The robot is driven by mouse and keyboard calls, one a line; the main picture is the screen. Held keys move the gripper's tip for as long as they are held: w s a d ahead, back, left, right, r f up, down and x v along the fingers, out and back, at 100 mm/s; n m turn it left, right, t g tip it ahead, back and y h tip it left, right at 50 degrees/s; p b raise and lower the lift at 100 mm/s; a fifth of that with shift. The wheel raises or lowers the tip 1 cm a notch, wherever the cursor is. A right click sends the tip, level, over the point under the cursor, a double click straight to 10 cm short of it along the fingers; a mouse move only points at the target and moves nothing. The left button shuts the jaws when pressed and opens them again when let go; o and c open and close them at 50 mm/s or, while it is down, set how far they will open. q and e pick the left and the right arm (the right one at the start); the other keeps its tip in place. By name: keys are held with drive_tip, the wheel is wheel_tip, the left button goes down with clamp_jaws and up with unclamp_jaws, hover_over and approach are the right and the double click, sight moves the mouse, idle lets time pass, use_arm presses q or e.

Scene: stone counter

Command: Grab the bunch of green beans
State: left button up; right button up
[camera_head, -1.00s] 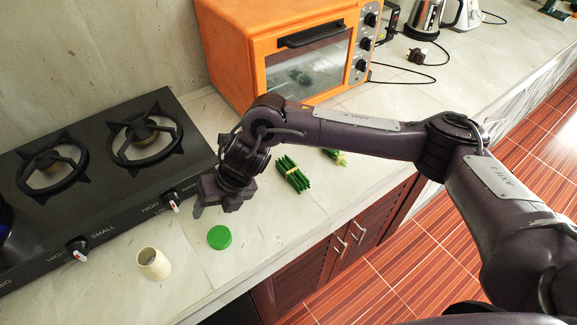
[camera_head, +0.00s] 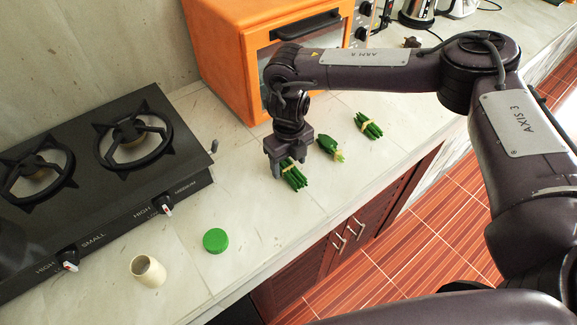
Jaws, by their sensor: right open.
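A banded bunch of slim green pods (camera_head: 295,177), looking like green beans, lies on the counter in the middle of the view. My right gripper (camera_head: 290,165) is open and points down at the far end of this bunch, with its fingers to either side. The gripper hides that far end, and I cannot tell whether the fingers touch it. A second banded green bunch (camera_head: 368,125) lies farther right. A leafy green vegetable (camera_head: 325,146) with a pale end lies between the two. My left gripper is not in view.
A black gas stove (camera_head: 100,190) stands at the left. An orange oven (camera_head: 225,60) stands behind my right gripper. A green lid (camera_head: 215,240) and a cream cylinder (camera_head: 148,271) are on the near counter. The counter's front edge runs close to the bunches.

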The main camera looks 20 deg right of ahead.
drive_tip(key=shift+f, duration=0.7)
drive_tip(key=c, duration=1.1)
drive_tip(key=shift+r, duration=0.1)
